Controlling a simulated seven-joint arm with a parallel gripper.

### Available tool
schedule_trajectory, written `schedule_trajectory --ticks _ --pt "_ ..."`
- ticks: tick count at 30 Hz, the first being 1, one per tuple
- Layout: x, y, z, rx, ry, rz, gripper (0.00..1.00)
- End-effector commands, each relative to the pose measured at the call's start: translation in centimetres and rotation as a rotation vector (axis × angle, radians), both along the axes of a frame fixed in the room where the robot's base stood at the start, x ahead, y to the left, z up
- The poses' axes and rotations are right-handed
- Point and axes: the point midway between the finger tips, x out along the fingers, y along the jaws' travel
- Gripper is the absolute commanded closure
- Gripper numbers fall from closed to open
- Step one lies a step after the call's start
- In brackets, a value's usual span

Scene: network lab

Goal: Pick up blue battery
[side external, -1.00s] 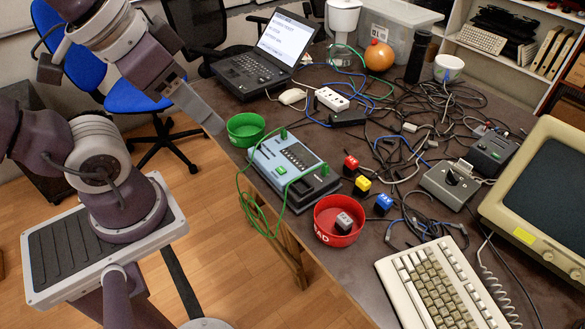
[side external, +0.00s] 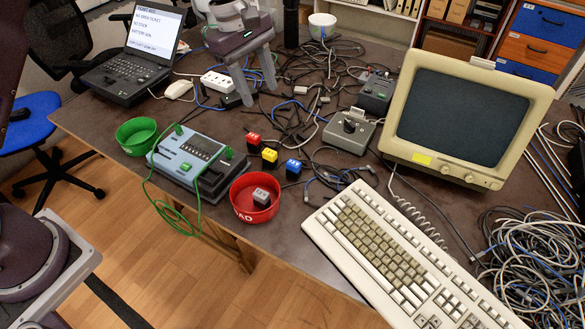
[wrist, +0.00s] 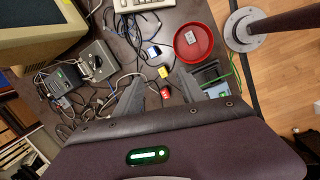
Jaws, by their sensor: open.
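The blue battery (side external: 293,168) is a small blue block with a light-coloured marking, standing on the dark table to the right of the yellow battery (side external: 269,157). A red battery (side external: 252,143) stands just beyond the yellow one. In the wrist view the blue battery (wrist: 153,51) is ahead of the fingers, near the red bowl. My gripper (side external: 262,98) is above the table, behind the batteries in the side view, with its two fingers apart and nothing between them. In the wrist view my gripper (wrist: 158,82) has the red and yellow batteries between or just past its fingertips.
A red bowl (side external: 236,203) holds a grey block (side external: 261,197). A blue-grey tester (side external: 180,160) with green leads stands left, beside a green bowl (side external: 120,138). Cables (side external: 318,112) tangle behind and right of the batteries. A keyboard (side external: 330,229), grey switch box (side external: 349,142) and monitor (side external: 397,122) stand right.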

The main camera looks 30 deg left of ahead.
Motion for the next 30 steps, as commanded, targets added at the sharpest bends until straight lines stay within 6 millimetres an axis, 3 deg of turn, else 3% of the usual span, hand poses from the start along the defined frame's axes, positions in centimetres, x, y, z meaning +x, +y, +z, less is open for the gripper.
schedule_trajectory --ticks 1,3,6,9,24,30 --pt "1.7 -0.9 -3.8 0.038 0.041 0.060 0.53" --pt "3.5 -2.1 -8.4 0.084 0.071 0.147 0.53" --pt "4.7 -3.5 -13.7 0.138 0.096 0.223 0.53" --pt "5.0 -4.5 -16.8 0.168 0.106 0.261 0.53" --pt "4.6 -5.6 -24.6 0.179 0.110 0.273 0.53" --pt "4.6 -5.6 -24.9 0.178 0.109 0.273 0.53"
